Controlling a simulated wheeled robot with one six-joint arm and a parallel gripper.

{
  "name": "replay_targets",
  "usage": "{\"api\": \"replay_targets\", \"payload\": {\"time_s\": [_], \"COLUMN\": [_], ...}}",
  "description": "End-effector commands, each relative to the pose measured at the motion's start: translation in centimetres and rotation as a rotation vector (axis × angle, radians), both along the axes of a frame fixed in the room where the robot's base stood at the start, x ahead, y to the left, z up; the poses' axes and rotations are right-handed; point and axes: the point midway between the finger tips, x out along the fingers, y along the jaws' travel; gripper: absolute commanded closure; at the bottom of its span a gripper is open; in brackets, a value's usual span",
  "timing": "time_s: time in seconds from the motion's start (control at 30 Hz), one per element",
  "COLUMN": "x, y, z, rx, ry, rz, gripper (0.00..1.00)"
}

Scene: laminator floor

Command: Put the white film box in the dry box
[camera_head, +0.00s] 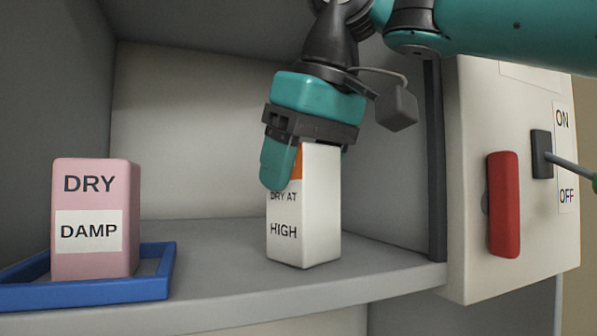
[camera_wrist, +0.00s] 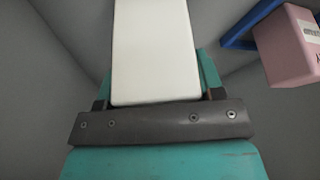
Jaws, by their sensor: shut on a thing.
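The white film box (camera_head: 312,220) stands upright on the shelf inside the grey cabinet, with an orange patch near its top and the words "DRY AT" and "HIGH". I cannot tell whether its base touches the shelf. My gripper (camera_head: 308,170) comes from above and is shut on its upper part. In the wrist view the white box (camera_wrist: 155,50) sits between the teal fingers of my gripper (camera_wrist: 155,88). The cabinet compartment appears to be the dry box, its grey shelf (camera_head: 220,260) open at the front.
A pink box (camera_head: 95,250) marked "DRY" and "DAMP" stands in a blue tray (camera_head: 165,270) at the left. At the right, the cabinet's pale panel (camera_head: 470,150) carries a red handle (camera_head: 503,205) and an ON/OFF lever switch (camera_head: 541,154). Bare shelf lies between tray and white box.

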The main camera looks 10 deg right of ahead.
Motion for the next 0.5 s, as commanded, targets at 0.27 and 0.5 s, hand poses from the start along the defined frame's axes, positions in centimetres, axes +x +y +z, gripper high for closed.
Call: {"api": "replay_targets", "payload": {"time_s": [0.27,0.5], "x": [-0.03,-0.02], "y": [0.0,0.01], "z": [-0.12,-0.11], "rx": [0.0,0.0], "ry": [0.0,0.0], "rz": [0.0,0.0], "gripper": [0.13,0.13]}}
